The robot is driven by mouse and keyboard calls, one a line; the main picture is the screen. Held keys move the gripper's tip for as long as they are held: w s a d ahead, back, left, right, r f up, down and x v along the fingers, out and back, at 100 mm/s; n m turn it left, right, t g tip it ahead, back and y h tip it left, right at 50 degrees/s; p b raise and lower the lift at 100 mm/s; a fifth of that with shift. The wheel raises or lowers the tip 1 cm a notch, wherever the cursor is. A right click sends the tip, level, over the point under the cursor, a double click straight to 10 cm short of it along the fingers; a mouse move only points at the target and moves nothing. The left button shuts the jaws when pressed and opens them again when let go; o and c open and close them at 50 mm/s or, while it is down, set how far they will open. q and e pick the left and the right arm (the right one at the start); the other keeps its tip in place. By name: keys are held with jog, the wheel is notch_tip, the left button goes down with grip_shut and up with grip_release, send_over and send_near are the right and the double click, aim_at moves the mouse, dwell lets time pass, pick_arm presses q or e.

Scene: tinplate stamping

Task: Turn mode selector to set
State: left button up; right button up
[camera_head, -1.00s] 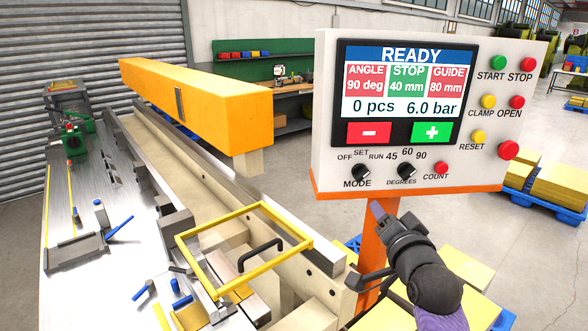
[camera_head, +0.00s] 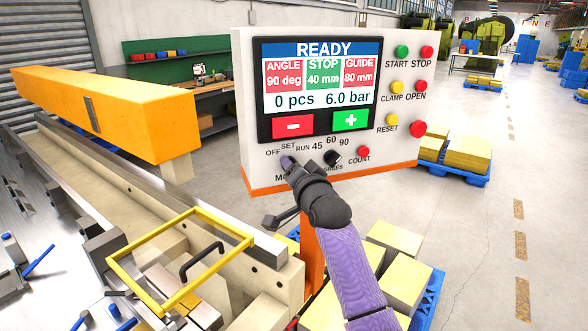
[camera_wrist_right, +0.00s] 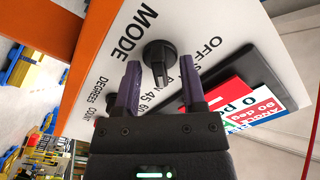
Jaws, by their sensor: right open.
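The mode selector is a black knob (camera_wrist_right: 159,55) on the white control panel (camera_wrist_right: 225,30), with MODE lettering beside it in the right wrist view. In the head view my right gripper (camera_head: 290,163) is in front of the knob and hides most of it. In the wrist view the two purple fingers of the right gripper (camera_wrist_right: 162,88) are apart. The knob lies ahead of the gap between their tips, and contact cannot be told. The OFF, SET and RUN labels (camera_head: 288,147) show just above the gripper in the head view. My left gripper is not in view.
The panel's screen (camera_head: 318,77) reads READY. The black degrees knob (camera_head: 332,157) and red COUNT button (camera_head: 363,152) are close to the right of my gripper. A yellow frame (camera_head: 180,255) and orange beam (camera_head: 110,110) stand at the left.

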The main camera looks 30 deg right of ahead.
grip_shut()
jog(key=shift+a+n+p, duration=0.1)
jog(key=shift+n+p, duration=2.3)
jog(key=shift+n, duration=2)
grip_release()
